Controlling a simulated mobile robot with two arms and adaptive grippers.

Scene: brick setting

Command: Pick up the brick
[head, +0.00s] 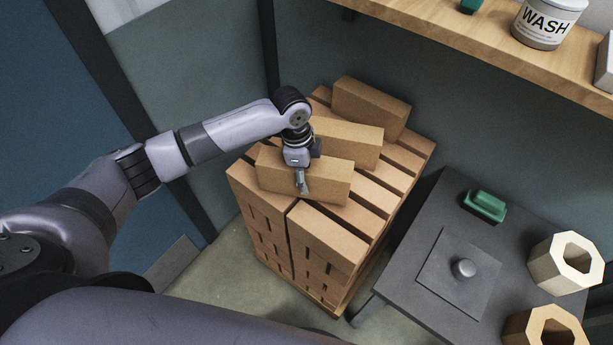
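Three loose tan bricks lie on top of a stack of bricks (330,238). The front brick (328,183) is directly below my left gripper (301,182), the middle brick (352,143) lies behind it, and the back brick (370,106) is furthest away. My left gripper points down at the front brick. One finger shows against the brick's near face; the far finger is hidden, so I cannot tell whether it grips the brick. The front brick appears to rest on the stack. My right gripper is out of view.
A dark table (405,290) stands right of the stack, holding a green object (486,206), a plate with a round knob (464,268) and two hexagonal hollow blocks (545,272). A wooden shelf (480,48) with a WASH tub (545,22) overhangs at upper right.

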